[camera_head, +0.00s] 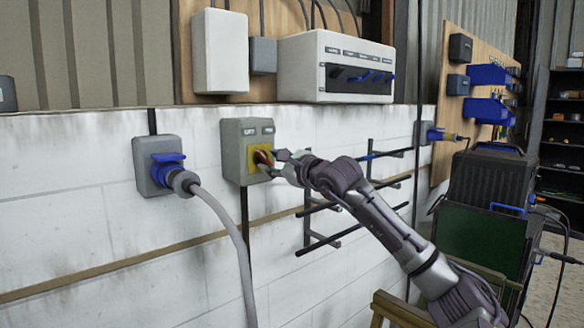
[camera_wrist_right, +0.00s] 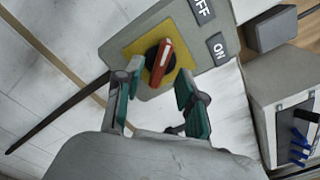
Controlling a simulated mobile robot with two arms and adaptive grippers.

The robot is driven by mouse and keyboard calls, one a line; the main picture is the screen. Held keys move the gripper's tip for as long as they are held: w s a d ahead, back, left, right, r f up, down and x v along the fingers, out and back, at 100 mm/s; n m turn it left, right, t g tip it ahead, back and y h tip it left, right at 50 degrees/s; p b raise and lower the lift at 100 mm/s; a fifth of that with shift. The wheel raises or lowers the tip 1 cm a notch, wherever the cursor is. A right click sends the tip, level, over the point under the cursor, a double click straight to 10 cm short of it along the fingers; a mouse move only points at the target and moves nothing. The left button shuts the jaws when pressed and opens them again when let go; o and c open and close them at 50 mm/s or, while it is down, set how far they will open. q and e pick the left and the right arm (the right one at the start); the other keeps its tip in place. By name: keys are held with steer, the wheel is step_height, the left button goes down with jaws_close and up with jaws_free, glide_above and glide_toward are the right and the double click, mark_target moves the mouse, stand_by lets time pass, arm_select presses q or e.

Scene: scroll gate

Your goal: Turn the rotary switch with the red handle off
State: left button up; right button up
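The rotary switch is a grey wall box (camera_head: 232,155) with a yellow plate. In the right wrist view, its red handle (camera_wrist_right: 161,62) sits on a black knob and slants from lower left to upper right. An OFF label (camera_wrist_right: 201,10) and an ON label (camera_wrist_right: 217,48) are beside the plate. My right gripper (camera_head: 279,164) is just in front of the switch and partly covers the handle in the head view. In the right wrist view, its fingers (camera_wrist_right: 158,75) are apart, with the handle between their tips in the picture. I cannot tell whether they touch it. My left gripper is not in view.
A grey socket with a blue plug (camera_head: 168,163) and hanging cable is left of the switch. A white box with blue levers (camera_head: 330,68) is above right. Black rods (camera_head: 330,240) stick out under my right arm. A green-fronted machine (camera_head: 482,235) stands at right.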

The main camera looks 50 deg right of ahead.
steer(key=s, duration=0.3)
steer(key=shift+f, duration=0.1)
steer(key=s+a, duration=0.1)
steer(key=s, duration=0.6)
steer(key=shift+a, duration=0.15)
stand_by(0.6)
